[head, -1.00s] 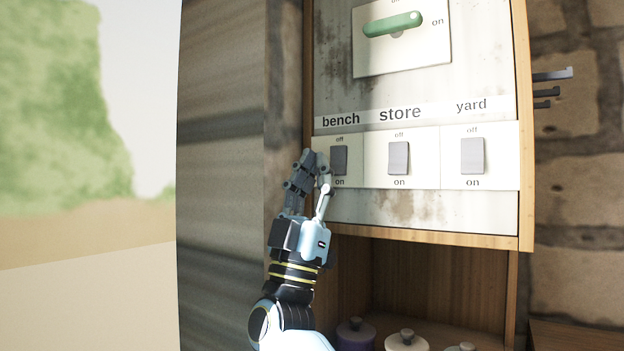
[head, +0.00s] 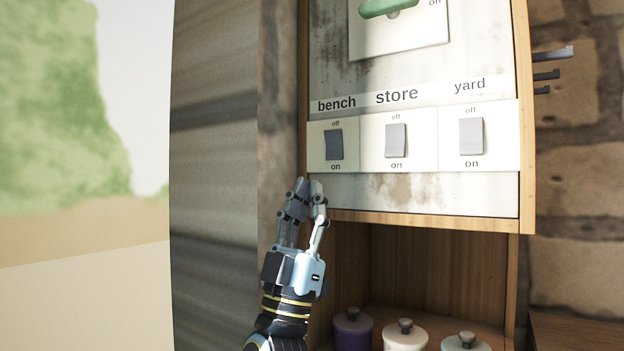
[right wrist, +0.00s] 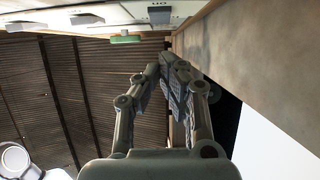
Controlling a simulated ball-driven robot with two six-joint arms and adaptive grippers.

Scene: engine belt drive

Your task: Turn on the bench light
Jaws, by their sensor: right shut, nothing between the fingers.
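The bench switch (head: 334,145) is a dark grey rocker on a white plate, under the label "bench", with "off" above it and "on" below it. It looks darker than its neighbours and its face seems tilted differently; I cannot tell its setting for certain. A grey switch also shows at the top of the right wrist view (right wrist: 159,14). My right gripper (head: 308,184) is shut and empty, fingers pointing up, just below and left of the bench switch plate, apart from the switch. Its fingers also show in the right wrist view (right wrist: 168,70). My left gripper is not in view.
The store switch (head: 396,141) and yard switch (head: 471,137) stand to the right on the same panel. A green-handled lever (head: 388,8) is above. A wooden cabinet edge (head: 420,220) runs below the panel. Lidded jars (head: 405,335) stand underneath. A wooden wall is close at left.

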